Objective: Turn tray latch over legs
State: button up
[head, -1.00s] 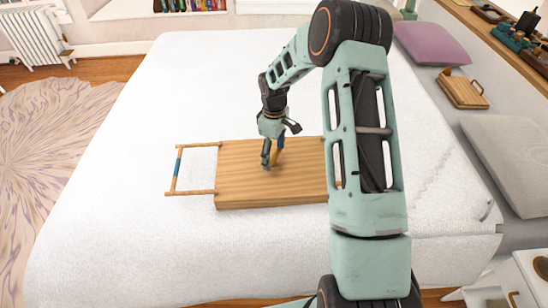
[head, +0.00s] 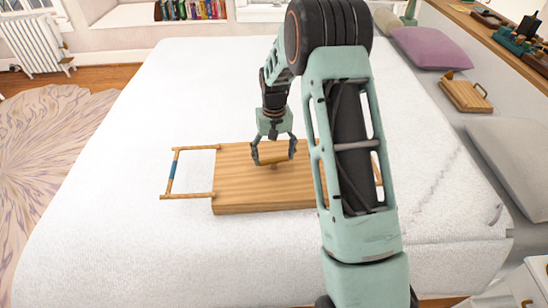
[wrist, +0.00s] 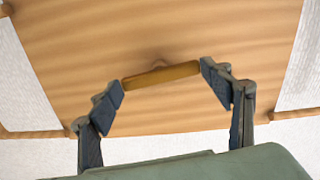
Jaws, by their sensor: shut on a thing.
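The wooden tray (head: 240,195) lies bottom side up on the white bed. Its left leg frame (head: 172,172) with a blue band sticks out flat to the left. The right leg frame (head: 378,170) shows only in part behind my arm. The latch (wrist: 160,75) is a short wooden bar on a pivot in the middle of the tray, lying roughly left to right. My gripper (head: 273,157) is above the tray, its two fingers shut on the latch's two ends. In the wrist view the fingertips (wrist: 163,80) touch both ends of the bar.
The white bed (head: 110,215) leaves free room around the tray. A purple pillow (head: 430,47), a grey pillow (head: 515,160) and a small wooden board with a handle (head: 465,96) lie along the right side. A shelf with small items (head: 515,40) is at the upper right.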

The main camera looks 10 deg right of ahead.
aim_at(274, 159)
jog(key=shift+m, duration=0.8)
jog(key=o, duration=1.2)
jog(key=shift+c, duration=0.2)
notch_tip(274, 159, up, 12)
